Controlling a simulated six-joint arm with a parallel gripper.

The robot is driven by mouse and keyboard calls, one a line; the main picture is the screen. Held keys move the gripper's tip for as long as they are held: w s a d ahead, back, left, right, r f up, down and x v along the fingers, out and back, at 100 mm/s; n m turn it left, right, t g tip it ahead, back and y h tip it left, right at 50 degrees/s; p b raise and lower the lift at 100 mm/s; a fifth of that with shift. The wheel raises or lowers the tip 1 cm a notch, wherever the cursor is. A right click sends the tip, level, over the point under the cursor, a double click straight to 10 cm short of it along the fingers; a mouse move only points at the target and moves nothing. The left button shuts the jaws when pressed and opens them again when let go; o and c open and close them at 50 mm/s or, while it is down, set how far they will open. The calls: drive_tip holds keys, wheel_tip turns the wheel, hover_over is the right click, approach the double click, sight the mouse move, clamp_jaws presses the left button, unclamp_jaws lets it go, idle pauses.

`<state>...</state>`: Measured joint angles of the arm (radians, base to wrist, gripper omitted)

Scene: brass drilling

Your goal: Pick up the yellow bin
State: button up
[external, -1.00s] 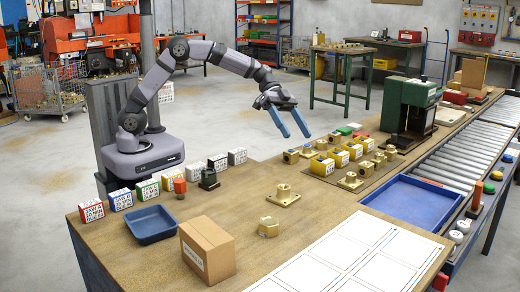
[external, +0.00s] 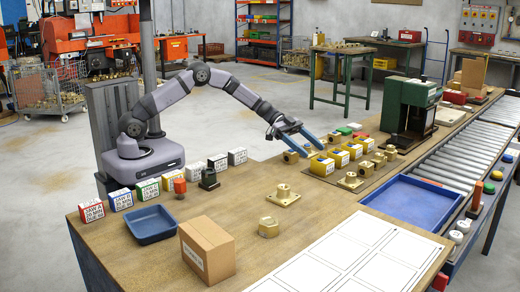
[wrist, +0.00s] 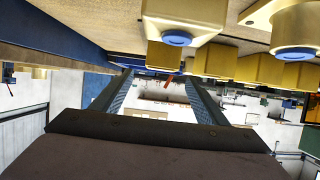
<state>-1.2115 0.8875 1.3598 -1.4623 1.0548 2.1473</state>
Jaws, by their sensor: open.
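I cannot tell which is the yellow bin. My gripper (external: 312,151) is open, with two blue fingers pointing down and right at the far-left side of this row, close to small brass fittings. In the wrist view the space between my fingers (wrist: 156,76) looks empty. Whether a finger touches anything is unclear.
Brass fittings with blue ends (wrist: 176,39) lie close by. A green press (external: 408,108) stands behind the row. A blue tray (external: 425,222), a flanged brass part (external: 283,196) and a cardboard box (external: 207,250) are nearer the front. A blue bin (external: 152,225) sits front left.

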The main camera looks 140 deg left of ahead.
sight(323, 160)
drive_tip(key=shift+p+x, duration=0.8)
drive_tip(key=shift+x, duration=0.7)
drive_tip(key=shift+p+x, duration=0.8)
drive_tip(key=shift+x, duration=1.35)
drive_tip(key=shift+s+a+f, duration=0.1)
drive_tip(key=shift+s+f, duration=0.05)
drive_tip(key=shift+f, duration=0.05)
drive_tip(key=c, duration=1.2)
